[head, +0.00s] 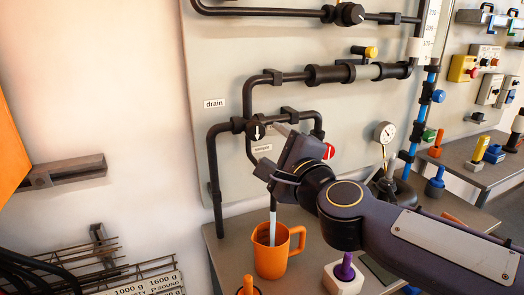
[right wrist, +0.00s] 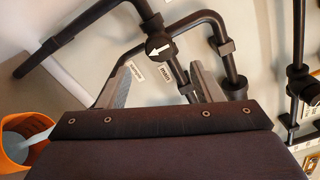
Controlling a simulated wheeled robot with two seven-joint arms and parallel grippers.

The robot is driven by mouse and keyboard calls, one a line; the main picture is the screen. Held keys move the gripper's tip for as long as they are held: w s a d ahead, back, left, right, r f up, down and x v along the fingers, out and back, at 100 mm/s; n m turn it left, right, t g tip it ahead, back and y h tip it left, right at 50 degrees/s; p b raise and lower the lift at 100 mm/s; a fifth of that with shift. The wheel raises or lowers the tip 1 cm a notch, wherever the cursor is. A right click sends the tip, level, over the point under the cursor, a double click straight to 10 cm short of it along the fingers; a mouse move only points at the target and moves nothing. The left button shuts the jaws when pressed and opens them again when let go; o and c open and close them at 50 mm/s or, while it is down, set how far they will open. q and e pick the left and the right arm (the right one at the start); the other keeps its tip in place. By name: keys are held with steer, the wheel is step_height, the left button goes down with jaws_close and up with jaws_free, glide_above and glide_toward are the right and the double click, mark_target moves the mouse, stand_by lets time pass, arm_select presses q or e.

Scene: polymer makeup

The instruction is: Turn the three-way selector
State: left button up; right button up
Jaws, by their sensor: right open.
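The three-way selector (head: 256,130) is a round black knob with a white arrow, set where black pipes meet on the grey panel. Its arrow points down in the head view. The selector also shows in the right wrist view (right wrist: 159,47), where the arrow points left. A "drain" label (head: 214,103) is to its upper left and a "sample" label (head: 262,148) just below it. My right gripper (head: 270,148) is open and empty, close in front of the panel. In the right wrist view its fingers are spread, with the selector beyond and between them, apparently untouched. My left gripper is not in view.
An orange jug (head: 270,260) stands below the selector, with a pale vertical tube or stream above it. Black pipes (head: 215,180), a gauge (head: 384,132) and a red-and-white knob (head: 328,151) are nearby. A wire rack (head: 100,265) is at lower left.

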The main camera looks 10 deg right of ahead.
mark_target(257, 131)
steer(key=m, duration=0.6)
steer(key=shift+s+d+b, duration=0.1)
steer(key=shift+s+b, duration=0.05)
steer(key=shift+b, duration=0.25)
steer(key=m, duration=0.5)
steer(key=shift+s+r, duration=0.1)
steer(key=shift+r+m+b, duration=0.1)
steer(key=shift+m+b, duration=0.2)
steer(key=shift+m, duration=0.8)
steer(key=w, duration=0.2)
steer(key=w+a, duration=0.1)
steer(key=w, duration=0.4)
steer(key=shift+w+a, duration=0.3)
steer(key=shift+a, duration=0.05)
steer(key=c, duration=0.9)
